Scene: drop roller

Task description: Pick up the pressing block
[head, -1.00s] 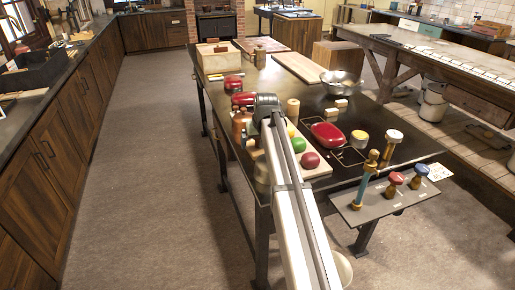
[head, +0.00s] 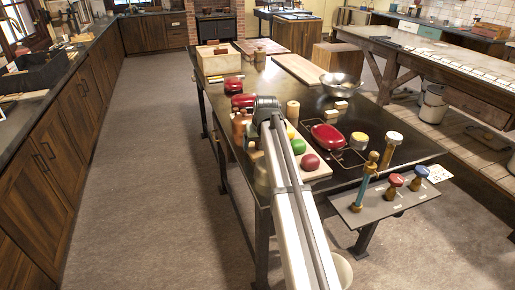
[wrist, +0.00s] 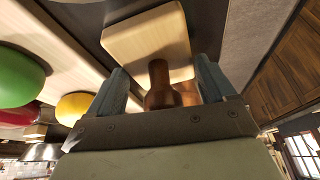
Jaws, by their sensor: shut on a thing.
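The pressing block is a pale wooden block (wrist: 150,40) with a brown turned handle (wrist: 160,85), seen close in the wrist view. My gripper (wrist: 162,78) is shut on the handle, one grey finger on each side. A second brown rounded shape shows beside the handle. In the head view my gripper is mostly hidden behind my own arm, and brown wood (head: 240,122) shows just left of it. Whether the block touches the surface beneath it is unclear.
A pale board with a green ball (head: 298,147) and a red ball (head: 310,162) lies right of my arm. A red lidded dish (head: 327,136), a yellow-topped jar (head: 359,140) and a metal bowl (head: 340,84) stand further right. A pale wooden box (head: 220,63) is at the far end.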

